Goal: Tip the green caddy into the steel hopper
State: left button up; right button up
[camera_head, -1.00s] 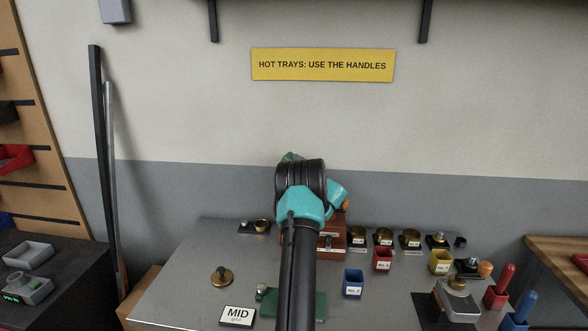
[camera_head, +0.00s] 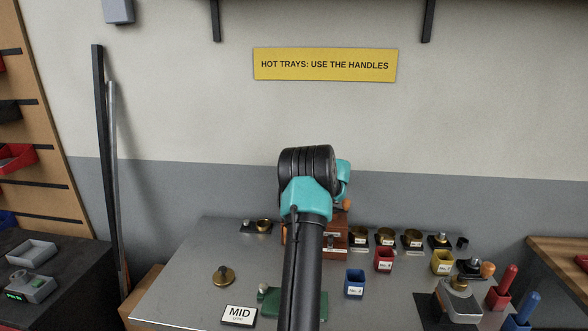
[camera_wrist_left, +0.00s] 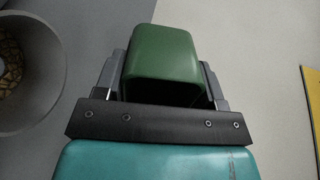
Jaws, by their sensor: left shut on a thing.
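The green caddy (camera_wrist_left: 165,52) is between the two fingers of my left gripper (camera_wrist_left: 163,78) in the left wrist view. The gripper is shut on it. A round grey vessel with a wide rim, which looks like the steel hopper (camera_wrist_left: 54,60), shows at the left edge of that view. Yellowish-brown pieces lie inside it. The caddy is apart from its rim in the picture. The wall shows turned sideways there, so my wrist is rolled. In the head view my arm hides the caddy, the gripper and the hopper. My right gripper is in neither view.
A brown wooden box (camera_head: 334,241) stands behind my arm on the steel table (camera_head: 190,260). Blue (camera_head: 354,284), red (camera_head: 384,260) and yellow (camera_head: 442,262) labelled cups stand to the right. A MID card (camera_head: 239,315) and a brass knobbed weight (camera_head: 224,276) are at left.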

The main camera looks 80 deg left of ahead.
pick_arm(q)
jog(key=t+h, duration=0.3)
jog(key=t, duration=0.1)
jog(key=shift+s+a+f, duration=0.35)
jog(key=shift+s, duration=0.05)
jog(key=t+h, duration=0.3)
jog(key=t, duration=0.1)
jog(key=shift+r+h, duration=0.35)
jog(key=shift+h, duration=0.05)
jog(key=shift+w+d+f+t+h, duration=0.1)
jog(key=shift+f+t+h, duration=0.1)
jog(key=shift+t+h, duration=0.9)
jog(key=shift+w+d+f+t+h, duration=0.1)
jog(key=shift+f+t+h, duration=0.1)
jog(key=shift+t+h, duration=0.85)
jog(key=shift+t+y, duration=0.25)
